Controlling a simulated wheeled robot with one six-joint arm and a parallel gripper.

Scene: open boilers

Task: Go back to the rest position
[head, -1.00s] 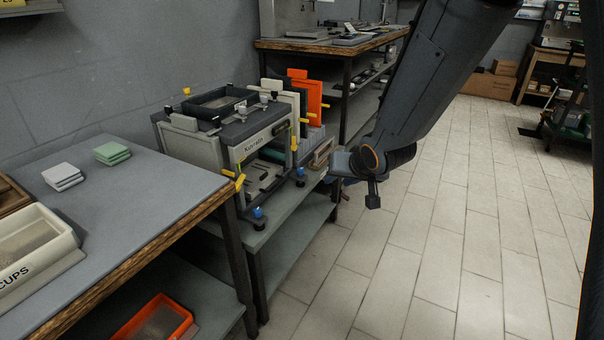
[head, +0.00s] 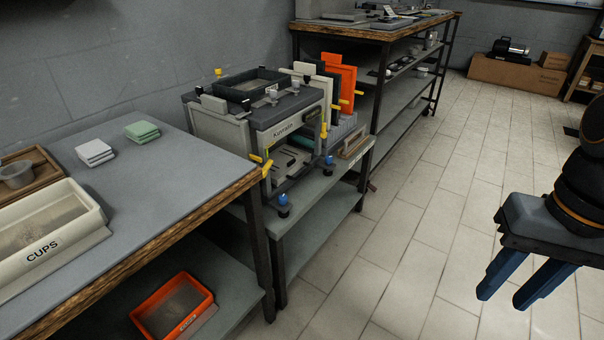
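My gripper (head: 516,286) is at the right edge of the head view, over the tiled floor. Its two dark blue fingers point down and to the left with a clear gap between them, and nothing is held between them. It is well apart from the benches and the machine. The wrist joint above it is partly cut off by the picture's right edge, and the rest of the arm is out of view.
A boxy grey machine (head: 262,118) stands on a low bench (head: 312,190). At left, a workbench (head: 185,170) carries a CUPS tray (head: 62,246) and stacked pads. An orange bin (head: 205,325) sits on its lower shelf. The tiled floor (head: 420,225) is clear.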

